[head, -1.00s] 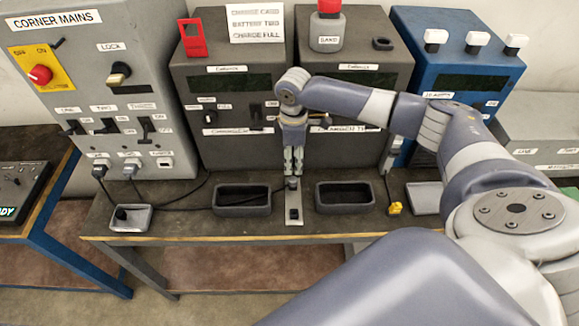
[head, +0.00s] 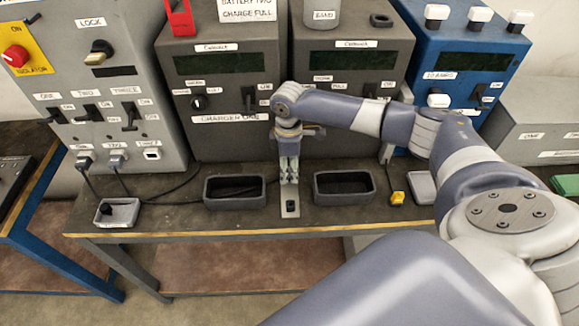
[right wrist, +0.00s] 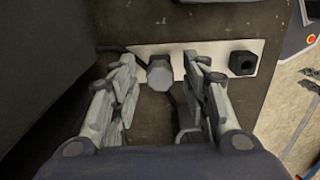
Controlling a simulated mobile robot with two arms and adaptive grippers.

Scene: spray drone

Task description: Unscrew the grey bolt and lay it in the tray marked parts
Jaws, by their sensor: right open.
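The grey bolt (right wrist: 160,74) has a hexagonal head and stands on a pale plate (right wrist: 215,58) in the right wrist view. My right gripper (head: 289,178) is open above this plate (head: 290,196) in the head view. In the right wrist view its two fingers are on either side of the bolt, with gaps between. In the head view the gripper hides the bolt. A small grey tray (head: 131,210) is at the bench's left, and another (head: 422,188) is at the right. I cannot read a parts mark on either. My left gripper is not in view.
A black block (head: 291,207) with a hole sits at the plate's front end. Dark open bins (head: 235,205) and (head: 344,201) flank the plate. Grey charger cabinets (head: 230,90) stand close behind. A yellow item (head: 397,198) and cables lie on the bench.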

